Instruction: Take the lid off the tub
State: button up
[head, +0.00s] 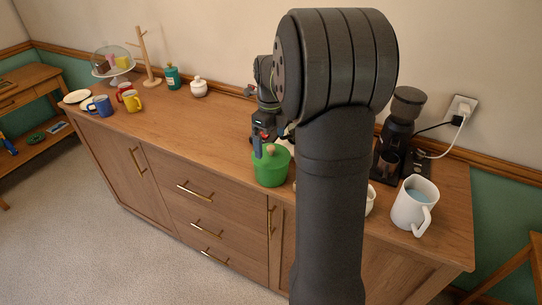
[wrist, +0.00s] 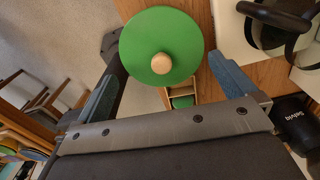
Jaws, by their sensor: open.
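The green tub (head: 270,171) stands near the front edge of the wooden sideboard, with its green lid (head: 268,151) on top. The lid has a round light-wood knob (head: 271,149). In the wrist view the round green lid (wrist: 140,45) fills the upper middle, and its knob (wrist: 162,63) lies between the lines of my two fingers. My gripper (wrist: 168,82) is open, with blue-grey finger pads on either side and nothing held. In the head view my gripper (head: 263,145) is at the lid, partly hidden by my own arm. I cannot tell whether a finger touches the lid.
A white jug (head: 411,208) and a dark coffee grinder (head: 397,135) stand to the right on the sideboard (head: 190,125). Several mugs, a mug tree (head: 146,60), a teal bottle (head: 172,78) and a white sugar pot (head: 198,88) stand to the left. The sideboard's middle left is clear.

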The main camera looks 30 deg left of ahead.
aim_at(271, 147)
jog(key=shift+w+d+f, duration=0.1)
jog(key=shift+f, duration=1.7)
jog(key=c, duration=1.8)
jog(key=shift+f, duration=0.1)
jog(key=shift+c, duration=1.1)
jog(key=shift+d+f, duration=0.1)
jog(key=shift+c, duration=0.2)
